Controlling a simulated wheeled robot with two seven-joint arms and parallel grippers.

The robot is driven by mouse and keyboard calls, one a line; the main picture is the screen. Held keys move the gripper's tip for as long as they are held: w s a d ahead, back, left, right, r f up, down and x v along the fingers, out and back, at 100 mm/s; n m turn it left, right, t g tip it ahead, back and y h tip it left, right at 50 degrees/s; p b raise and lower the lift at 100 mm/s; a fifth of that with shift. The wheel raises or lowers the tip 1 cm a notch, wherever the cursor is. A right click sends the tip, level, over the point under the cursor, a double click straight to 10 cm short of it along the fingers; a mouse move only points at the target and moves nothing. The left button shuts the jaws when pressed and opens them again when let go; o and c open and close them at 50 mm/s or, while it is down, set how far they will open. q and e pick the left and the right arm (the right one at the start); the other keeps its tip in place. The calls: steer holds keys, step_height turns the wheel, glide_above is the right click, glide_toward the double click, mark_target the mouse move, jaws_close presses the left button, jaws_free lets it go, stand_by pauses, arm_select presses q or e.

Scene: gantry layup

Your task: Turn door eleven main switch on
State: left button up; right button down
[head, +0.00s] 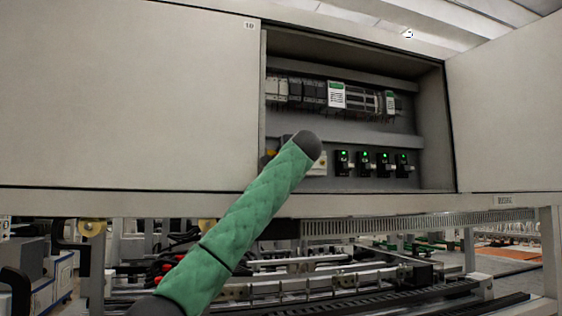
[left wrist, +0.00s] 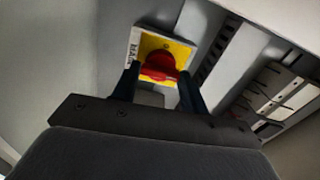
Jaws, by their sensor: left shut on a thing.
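The main switch (left wrist: 158,66) is a red rotary handle on a yellow plate, with a white label beside it. It shows in the left wrist view between my two fingers. My left gripper (left wrist: 157,84) is shut on the red handle, with one dark finger at each side. In the head view my left arm reaches into the open cabinet and covers most of the switch and the gripper; only a bit of yellow shows beside the arm's end. I cannot read the switch's position. My right gripper is not in view.
The open cabinet (head: 432,120) holds a row of breakers (head: 300,92) above and several black devices with green lights (head: 364,163) to the right of my arm. A closed panel (head: 130,95) is at left, and an open door (head: 510,110) stands at right. Machinery lies below.

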arm_select(q)
steer(key=shift+d+f+m, duration=0.1)
steer(key=shift+f+m, duration=0.05)
steer(key=shift+m, duration=0.45)
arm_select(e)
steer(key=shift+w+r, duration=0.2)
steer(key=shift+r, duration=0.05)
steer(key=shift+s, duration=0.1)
arm_select(q)
steer(key=o, duration=1)
steer(key=b+v, duration=0.3)
steer(key=v, duration=0.5)
steer(key=shift+b, duration=0.35)
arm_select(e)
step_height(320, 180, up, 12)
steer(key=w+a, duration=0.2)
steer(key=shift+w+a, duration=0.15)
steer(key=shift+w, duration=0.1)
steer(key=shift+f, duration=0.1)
